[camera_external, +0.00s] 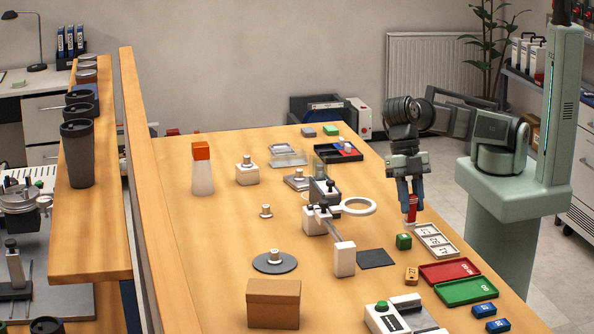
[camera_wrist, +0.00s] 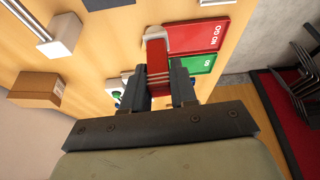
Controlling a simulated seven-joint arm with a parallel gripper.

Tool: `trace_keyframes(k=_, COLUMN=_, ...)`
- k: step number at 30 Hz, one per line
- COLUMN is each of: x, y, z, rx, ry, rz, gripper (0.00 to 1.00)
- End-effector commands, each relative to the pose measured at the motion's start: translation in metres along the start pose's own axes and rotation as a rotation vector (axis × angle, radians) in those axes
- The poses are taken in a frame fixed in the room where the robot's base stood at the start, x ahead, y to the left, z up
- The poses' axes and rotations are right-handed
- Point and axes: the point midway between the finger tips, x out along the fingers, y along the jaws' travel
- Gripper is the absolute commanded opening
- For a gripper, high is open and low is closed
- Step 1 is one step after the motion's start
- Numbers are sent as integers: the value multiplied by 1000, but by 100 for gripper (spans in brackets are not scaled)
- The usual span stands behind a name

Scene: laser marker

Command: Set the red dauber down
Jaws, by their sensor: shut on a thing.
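My gripper (camera_external: 410,196) points down over the right side of the bench and is shut on the red dauber (camera_external: 412,208). The dauber hangs upright between the fingers, with a pale lower end. In the wrist view the dauber (camera_wrist: 158,63) sits between my two dark fingertips (camera_wrist: 160,82). Its lower end is close above the bench, at the far end of a white tray with compartments (camera_external: 421,229). I cannot tell if it touches the bench or the tray.
A red NO GO tray (camera_external: 449,271) and a green GO tray (camera_external: 465,291) lie nearer the camera. A ring magnifier (camera_external: 358,207) stands to the left. A dark mat (camera_external: 376,258) lies flat.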

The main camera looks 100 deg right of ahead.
Motion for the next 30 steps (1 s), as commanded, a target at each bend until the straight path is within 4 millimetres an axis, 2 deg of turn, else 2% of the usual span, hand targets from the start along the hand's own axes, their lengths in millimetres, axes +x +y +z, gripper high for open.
trace_keyframes(k=8, x=-12, y=1, z=-4, rx=2, ry=0, rz=0, gripper=0)
trace_keyframes(k=13, x=-16, y=20, z=3, rx=32, ry=-1, rz=12, gripper=0)
trace_keyframes(k=17, x=-25, y=56, z=20, rx=90, ry=-1, rz=37, gripper=0)
trace_keyframes(k=20, x=-34, y=89, z=39, rx=149, ry=-1, rz=61, gripper=0)
trace_keyframes(k=30, x=-71, y=198, z=124, rx=350, ry=-2, rz=144, gripper=0)
